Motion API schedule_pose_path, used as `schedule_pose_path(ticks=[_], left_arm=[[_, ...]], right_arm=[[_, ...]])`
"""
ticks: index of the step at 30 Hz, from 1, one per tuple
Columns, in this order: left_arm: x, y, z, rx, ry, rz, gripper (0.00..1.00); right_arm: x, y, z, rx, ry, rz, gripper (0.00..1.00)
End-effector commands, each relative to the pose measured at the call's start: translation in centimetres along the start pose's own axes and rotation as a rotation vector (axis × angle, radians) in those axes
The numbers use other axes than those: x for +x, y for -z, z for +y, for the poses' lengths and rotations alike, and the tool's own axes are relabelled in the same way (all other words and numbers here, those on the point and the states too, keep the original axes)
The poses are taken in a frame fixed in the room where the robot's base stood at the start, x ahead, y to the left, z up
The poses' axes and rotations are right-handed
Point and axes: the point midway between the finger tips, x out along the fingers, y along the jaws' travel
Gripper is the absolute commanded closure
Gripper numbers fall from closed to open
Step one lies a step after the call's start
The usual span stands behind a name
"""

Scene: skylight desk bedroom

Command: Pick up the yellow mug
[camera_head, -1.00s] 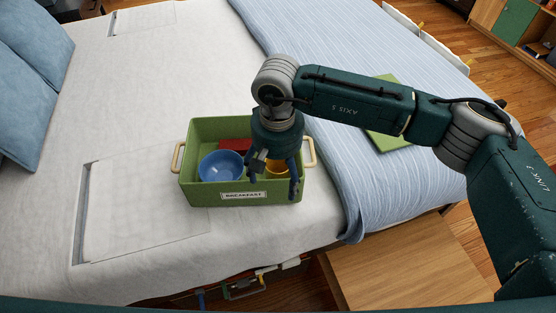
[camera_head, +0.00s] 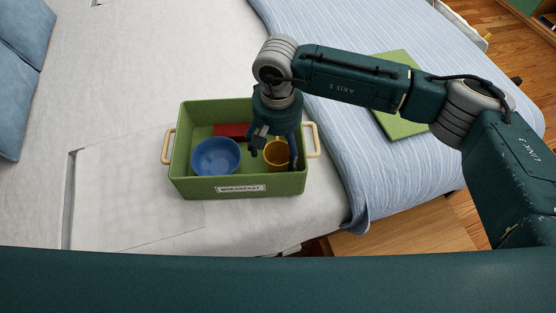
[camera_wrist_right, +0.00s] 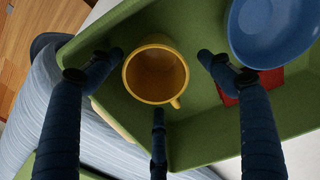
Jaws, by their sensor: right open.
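The yellow mug (camera_head: 277,155) stands upright in the right part of a green crate labelled BREAKFAST (camera_head: 240,190). In the right wrist view the mug (camera_wrist_right: 156,72) shows its open, empty top, with its handle at the lower right. My right gripper (camera_head: 273,152) is above the crate at the mug. In the wrist view its fingers (camera_wrist_right: 158,70) are spread open around the mug, two at its sides and one below it near the handle. Whether any finger touches it I cannot tell. My left gripper is not in view.
A blue bowl (camera_head: 216,156) sits in the crate left of the mug. A red block-like item (camera_head: 232,130) lies at the crate's back wall. The crate stands on the bed, with a striped blue blanket (camera_head: 345,150) and a green book-like item (camera_head: 400,125) to the right.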

Motion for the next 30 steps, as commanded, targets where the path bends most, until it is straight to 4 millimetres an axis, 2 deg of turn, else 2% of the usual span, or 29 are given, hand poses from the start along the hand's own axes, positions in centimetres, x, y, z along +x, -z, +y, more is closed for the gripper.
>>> schedule_pose_path(ticks=[5,12,19,20,28,30], left_arm=[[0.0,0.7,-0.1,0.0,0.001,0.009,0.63],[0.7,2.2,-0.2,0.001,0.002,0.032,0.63],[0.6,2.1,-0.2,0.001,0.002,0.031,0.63],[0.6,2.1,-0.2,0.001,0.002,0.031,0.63],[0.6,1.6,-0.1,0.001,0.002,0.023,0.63],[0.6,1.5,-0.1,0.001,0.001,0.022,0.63]], right_arm=[[1.5,-0.2,0.0,0.0,0.001,-0.002,0.21],[5.0,-0.3,0.0,0.001,0.001,0.0,0.21],[5.2,-0.2,0.0,0.0,0.002,0.002,0.21],[5.2,-0.2,0.0,0.0,0.002,0.002,0.25],[5.2,-0.2,0.0,0.0,0.001,0.002,0.79],[5.1,-0.2,0.0,0.0,0.002,0.003,0.79]])
